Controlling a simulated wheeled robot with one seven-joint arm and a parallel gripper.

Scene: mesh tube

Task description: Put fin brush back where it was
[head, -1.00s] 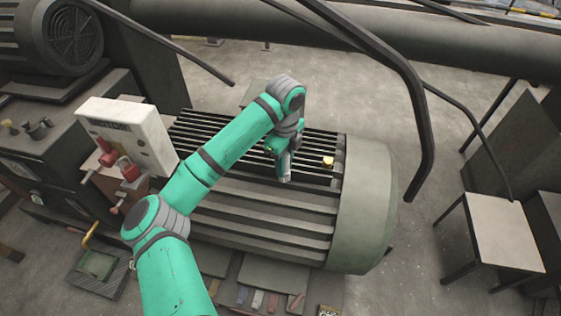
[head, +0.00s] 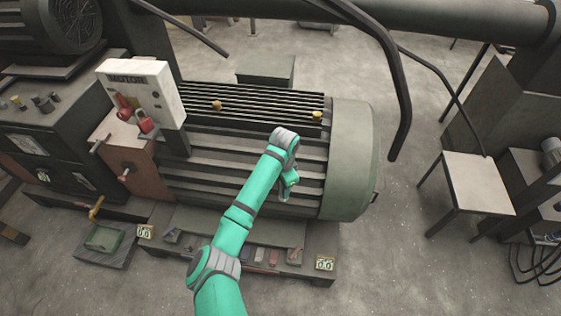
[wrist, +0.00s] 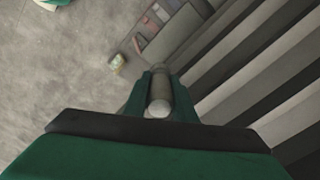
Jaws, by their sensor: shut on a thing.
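My gripper (head: 288,190) hangs at the near side of the big ribbed motor (head: 346,165), close to its fins. In the wrist view my gripper (wrist: 160,92) is shut on a grey rounded cylinder, which looks like the handle of the fin brush (wrist: 159,100). The brush's bristles cannot be made out. Below the motor's near side is a dark base ledge (head: 215,243) with several small coloured blocks (head: 273,257) lying in a row. The row also shows in the wrist view (wrist: 148,27), beyond the fingers. I cannot tell which spot there belongs to the brush.
Small number cards stand at the ledge's left (head: 145,232) and right (head: 325,263). A white MOTOR box (head: 143,92) with red locks rises at left. A dark bent pipe (head: 400,110) hangs at upper right. A green tray (head: 103,238) is lower left.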

